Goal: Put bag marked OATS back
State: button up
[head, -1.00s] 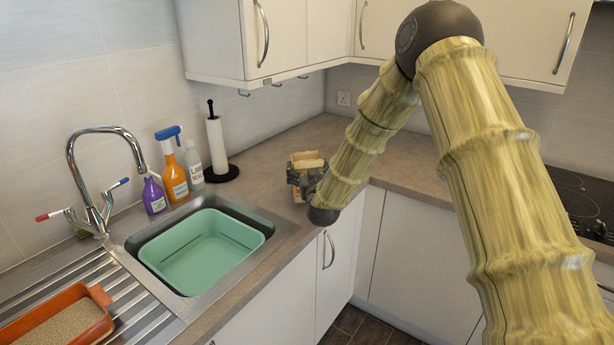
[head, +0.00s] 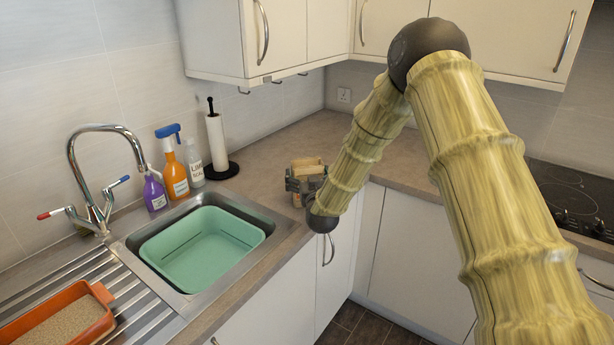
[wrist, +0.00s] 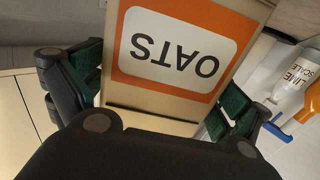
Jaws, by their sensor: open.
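The bag marked OATS (wrist: 175,55), cream with an orange-edged label, fills the middle of the wrist view, its lettering upside down there. In the head view, the upper part of the bag (head: 307,162) shows above the counter near the corner; the rest is hidden by my gripper. My gripper (head: 298,183) is at the bag at the front of the counter. In the wrist view, the fingers of my gripper (wrist: 158,93) are open, one on each side of the bag. I cannot tell whether either finger touches it.
The sink with a green basin (head: 203,250) lies left of my gripper. A purple bottle (head: 155,193), an orange spray bottle (head: 175,175), a white bottle (head: 195,165) and a paper roll (head: 217,145) stand behind it. Upper cabinets (head: 290,35) hang above. A hob (head: 570,195) is at right.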

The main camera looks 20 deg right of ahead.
jog(key=shift+r, duration=0.25)
jog(key=s+a+b, duration=0.1)
jog(key=s+b, duration=0.1)
jog(key=s, duration=1)
jog(key=shift+a+b, duration=0.2)
jog(key=shift+b, duration=0.2)
jog(key=shift+f, duration=0.1)
